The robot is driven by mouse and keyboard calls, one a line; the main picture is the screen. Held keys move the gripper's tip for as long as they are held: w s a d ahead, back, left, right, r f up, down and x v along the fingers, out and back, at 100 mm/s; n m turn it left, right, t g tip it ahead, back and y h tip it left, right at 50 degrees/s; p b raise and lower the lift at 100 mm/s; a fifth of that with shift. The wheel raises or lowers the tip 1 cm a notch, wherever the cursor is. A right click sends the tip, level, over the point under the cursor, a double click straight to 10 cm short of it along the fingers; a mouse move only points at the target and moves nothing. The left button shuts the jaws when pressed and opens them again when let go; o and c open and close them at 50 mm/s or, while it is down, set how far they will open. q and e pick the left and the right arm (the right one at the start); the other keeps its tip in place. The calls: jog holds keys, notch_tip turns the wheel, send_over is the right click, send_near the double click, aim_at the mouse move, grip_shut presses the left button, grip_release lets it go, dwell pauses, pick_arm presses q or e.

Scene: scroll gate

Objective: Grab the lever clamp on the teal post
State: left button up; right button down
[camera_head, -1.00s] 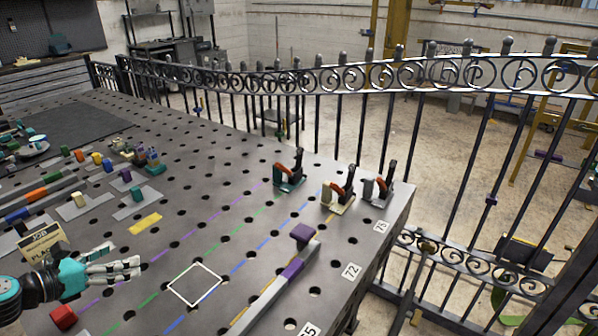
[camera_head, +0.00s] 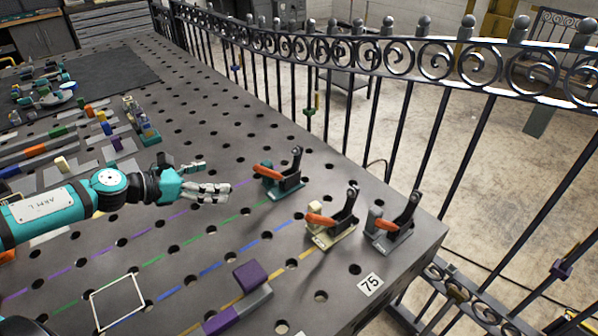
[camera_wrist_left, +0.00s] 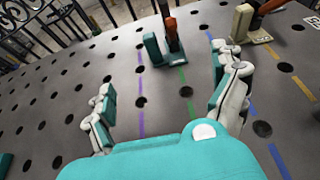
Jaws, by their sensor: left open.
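The teal lever clamp (camera_head: 285,187) stands on the perforated table near its far edge, with a teal body, an orange-red grip and a dark lever. In the left wrist view the teal clamp (camera_wrist_left: 153,50) stands beyond and between the fingers, near the top. My left gripper (camera_head: 217,177) is open and empty, just left of the teal clamp and apart from it; it also shows in the wrist view (camera_wrist_left: 168,85). My right gripper is not in view.
A beige clamp (camera_head: 330,235) and a grey clamp (camera_head: 392,238) stand to the right of the teal one. A black scroll fence (camera_head: 390,60) runs behind the table. Coloured blocks (camera_head: 104,128) stand at left.

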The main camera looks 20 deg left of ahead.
pick_arm(q)
jog(key=p, duration=0.2)
send_over(269, 189)
jog(key=s+a, duration=0.3)
jog(key=s, duration=0.1)
jog(key=f, duration=0.4)
jog(key=shift+s+d, duration=0.1)
jog(key=shift+s, duration=0.1)
jog(key=p+x, duration=0.1)
jog(key=x, duration=0.4)
jog(key=shift+d+f, duration=0.15)
jog(key=shift+f, duration=0.15)
jog(key=shift+w+d+f, duration=0.15)
jog(key=shift+w+f, duration=0.05)
jog(key=shift+w, duration=0.15)
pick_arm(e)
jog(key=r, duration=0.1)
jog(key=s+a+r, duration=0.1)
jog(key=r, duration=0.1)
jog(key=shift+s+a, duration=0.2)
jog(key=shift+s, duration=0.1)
pick_arm(q)
jog(key=shift+s, duration=0.1)
